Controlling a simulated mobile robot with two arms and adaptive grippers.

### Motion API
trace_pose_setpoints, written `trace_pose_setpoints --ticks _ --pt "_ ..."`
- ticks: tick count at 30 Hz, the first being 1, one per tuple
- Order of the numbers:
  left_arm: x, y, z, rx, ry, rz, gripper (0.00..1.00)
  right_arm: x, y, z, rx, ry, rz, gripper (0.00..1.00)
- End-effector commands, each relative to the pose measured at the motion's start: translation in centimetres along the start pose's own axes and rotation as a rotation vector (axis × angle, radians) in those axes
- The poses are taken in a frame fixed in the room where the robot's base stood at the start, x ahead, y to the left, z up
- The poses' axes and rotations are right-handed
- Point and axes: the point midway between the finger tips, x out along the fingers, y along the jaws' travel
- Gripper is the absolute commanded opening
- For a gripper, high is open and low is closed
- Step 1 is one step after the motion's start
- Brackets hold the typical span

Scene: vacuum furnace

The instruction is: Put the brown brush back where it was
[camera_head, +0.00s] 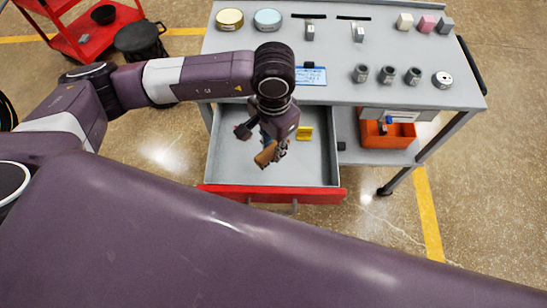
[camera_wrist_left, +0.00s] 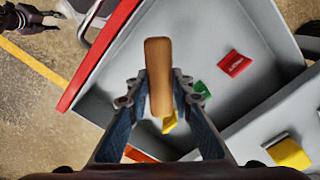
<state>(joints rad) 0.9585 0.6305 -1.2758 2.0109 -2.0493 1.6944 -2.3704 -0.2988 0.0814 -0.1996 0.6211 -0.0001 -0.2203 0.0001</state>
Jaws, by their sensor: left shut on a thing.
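The brown brush (camera_head: 265,154) is in my left gripper (camera_head: 274,146), over the open drawer (camera_head: 222,165) of the grey cart. In the left wrist view the brush's brown handle (camera_wrist_left: 158,70) stands out between the two fingers of my left gripper (camera_wrist_left: 158,98), which are shut on it. Whether the brush touches the drawer floor I cannot tell. My right gripper is not in view.
A yellow piece (camera_head: 305,133) lies in the drawer. The left wrist view also shows a red piece (camera_wrist_left: 234,64) and a green piece (camera_wrist_left: 202,88) there. The cart top (camera_head: 335,90) above holds tins, cups and small blocks. An orange bin (camera_head: 400,137) stands on the shelf right of the drawer.

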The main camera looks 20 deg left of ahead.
Motion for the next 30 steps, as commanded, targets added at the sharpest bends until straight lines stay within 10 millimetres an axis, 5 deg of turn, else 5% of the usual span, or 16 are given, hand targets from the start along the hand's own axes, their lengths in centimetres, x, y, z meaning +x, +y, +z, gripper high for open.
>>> trace_pose_setpoints --ticks 18,30 --pt "7.4 0.1 0.0 -0.002 0.0 0.001 0.01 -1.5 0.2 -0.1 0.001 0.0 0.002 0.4" --pt "8.1 0.0 -0.1 0.0 0.003 0.0 0.01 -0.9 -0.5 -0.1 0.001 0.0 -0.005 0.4"
